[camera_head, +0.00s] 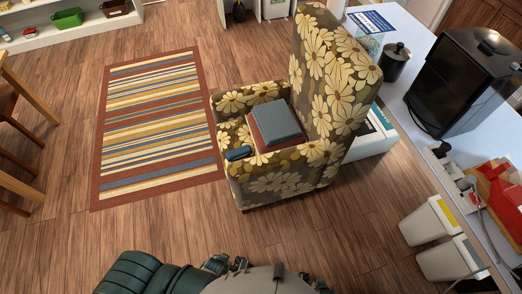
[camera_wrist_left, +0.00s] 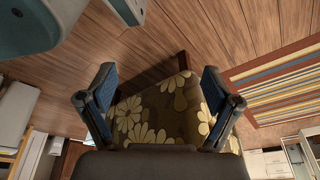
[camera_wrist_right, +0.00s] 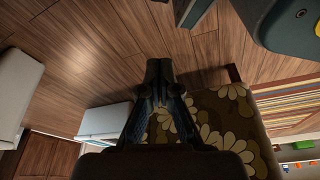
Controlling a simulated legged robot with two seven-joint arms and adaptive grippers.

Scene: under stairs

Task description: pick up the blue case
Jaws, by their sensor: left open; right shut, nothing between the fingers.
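The blue case (camera_head: 239,153) is a small dark blue object lying on the front end of the near armrest of a flowered armchair (camera_head: 272,182). In the left wrist view, my left gripper (camera_wrist_left: 158,78) is open and empty, its fingers apart with the flowered fabric (camera_wrist_left: 150,118) of the chair beyond them. In the right wrist view, my right gripper (camera_wrist_right: 160,68) is shut with nothing in it, and the flowered chair (camera_wrist_right: 215,112) shows beyond it. I cannot make out the case in either wrist view. Neither gripper shows clearly in the head view.
A grey and red-brown stack (camera_head: 276,124) lies on the chair seat. A striped rug (camera_head: 160,125) lies left of the chair. A white counter (camera_head: 420,110) with a black machine (camera_head: 462,80) runs along the right, with white bins (camera_head: 430,222) beside it. Wood floor is clear in front.

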